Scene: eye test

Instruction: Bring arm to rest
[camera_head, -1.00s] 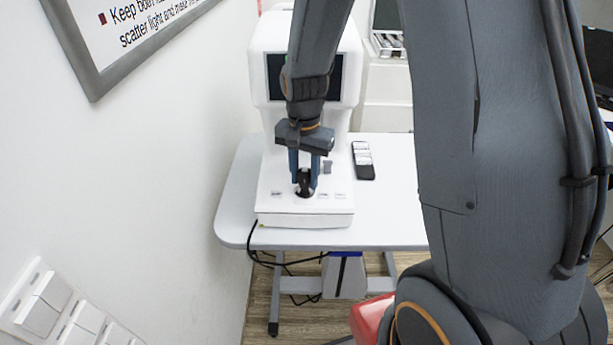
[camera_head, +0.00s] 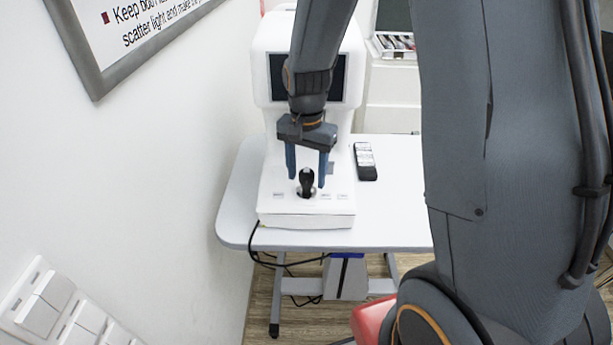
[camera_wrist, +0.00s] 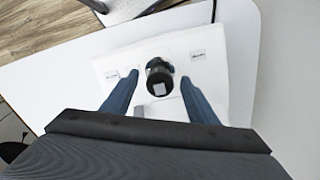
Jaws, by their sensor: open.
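My gripper (camera_head: 306,184) is open, its two blue fingers pointing down over the front of a white eye-test machine (camera_head: 305,213). A black joystick (camera_head: 306,182) stands upright on the machine's base. In the head view it shows between and just below the fingertips. In the wrist view the joystick (camera_wrist: 159,75) lies between the two fingers (camera_wrist: 155,93), with a gap on each side. Nothing is held. The machine's dark screen (camera_head: 335,78) is partly hidden behind my arm.
The machine stands on a white table (camera_head: 395,215) with a black remote-like device (camera_head: 366,162) to its right. A wall with a framed sign (camera_head: 90,70) and switches (camera_head: 45,300) is at left. Cables hang under the table. Free tabletop lies right of the machine.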

